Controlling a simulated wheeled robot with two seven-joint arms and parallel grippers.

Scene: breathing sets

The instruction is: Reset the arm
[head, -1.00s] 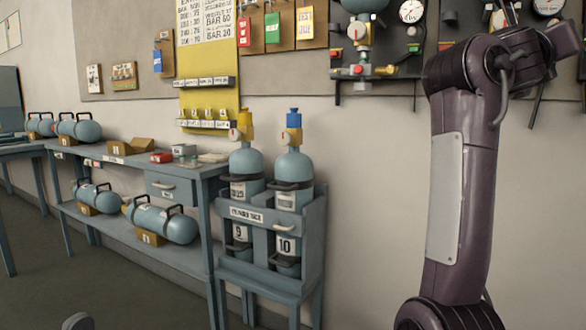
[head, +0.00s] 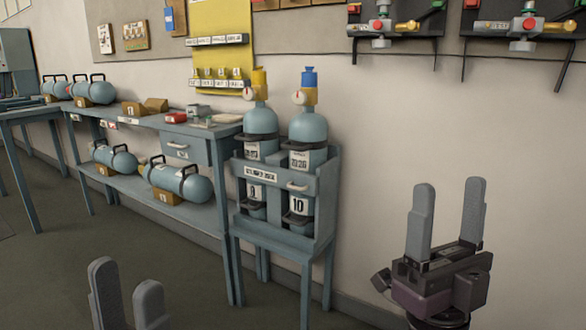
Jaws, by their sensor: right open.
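My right gripper (head: 446,222) is at the lower right in the head view, fingers pointing up, apart and with nothing between them. It stands in front of the bare wall, to the right of the cylinder rack. My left gripper (head: 127,300) shows at the bottom left, cut off by the picture edge. Its two fingertips point up with a gap between them, and nothing is held there. The rest of the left arm is out of view.
A cylinder rack (head: 272,173) holds two upright blue cylinders, numbered 9 and 10. A workbench (head: 205,131) with more cylinders lying on it and its shelf stands to the left. Wall panels (head: 420,22) with valves hang above. Floor in front of the bench is clear.

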